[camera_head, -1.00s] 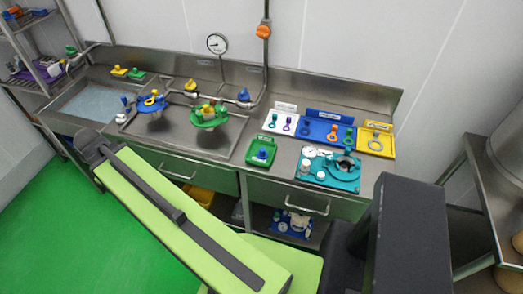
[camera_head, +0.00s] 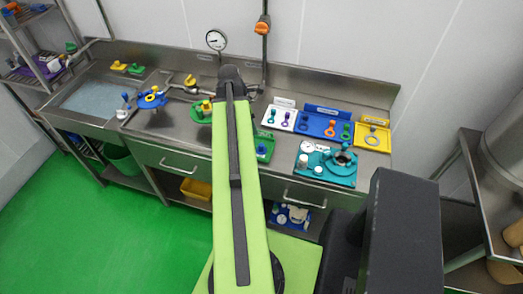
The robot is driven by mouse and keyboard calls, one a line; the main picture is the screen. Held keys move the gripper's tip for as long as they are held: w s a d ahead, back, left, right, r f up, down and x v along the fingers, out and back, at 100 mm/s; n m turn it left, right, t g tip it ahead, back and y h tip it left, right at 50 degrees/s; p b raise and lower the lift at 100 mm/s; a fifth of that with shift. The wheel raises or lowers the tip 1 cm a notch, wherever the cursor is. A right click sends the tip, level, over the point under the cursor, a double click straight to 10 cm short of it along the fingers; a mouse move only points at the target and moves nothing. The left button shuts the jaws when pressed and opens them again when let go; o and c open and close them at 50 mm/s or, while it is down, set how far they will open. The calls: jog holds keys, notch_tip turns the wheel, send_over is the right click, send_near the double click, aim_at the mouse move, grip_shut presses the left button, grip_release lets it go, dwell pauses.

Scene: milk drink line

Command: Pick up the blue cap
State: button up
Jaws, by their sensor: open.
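A small blue piece that looks like a cap (camera_head: 261,150) stands on the small green tray (camera_head: 270,139) on the steel counter, just right of my arm. My arm's green link partly covers the tray's left side. Another blue piece stands by the blue round plate (camera_head: 152,98) near the sink, but I cannot tell whether it is a cap. My arm reaches up the middle of the view, its dark joint over the back of the counter. My gripper itself does not show.
A white tray (camera_head: 269,125), a blue tray (camera_head: 313,130) and a yellow tray (camera_head: 385,141) hold small coloured parts. A teal fixture (camera_head: 340,180) with white pieces stands in front of them. A pressure gauge (camera_head: 216,39) and pipes rise at the back wall.

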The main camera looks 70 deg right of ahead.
jog(key=b, duration=0.8)
send_over(261, 145)
jog(key=w+a, duration=0.1)
notch_tip(261, 145, down, 10)
jog(key=shift+a+r, duration=0.15)
jog(key=shift+r, duration=0.05)
jog(key=b+x, duration=0.3)
jog(key=x, duration=0.1)
jog(key=b+x, duration=0.2)
jog(key=shift+d+r+b, duration=0.1)
jog(key=shift+d+b, duration=0.25)
jog(key=shift+r, duration=0.2)
grip_shut()
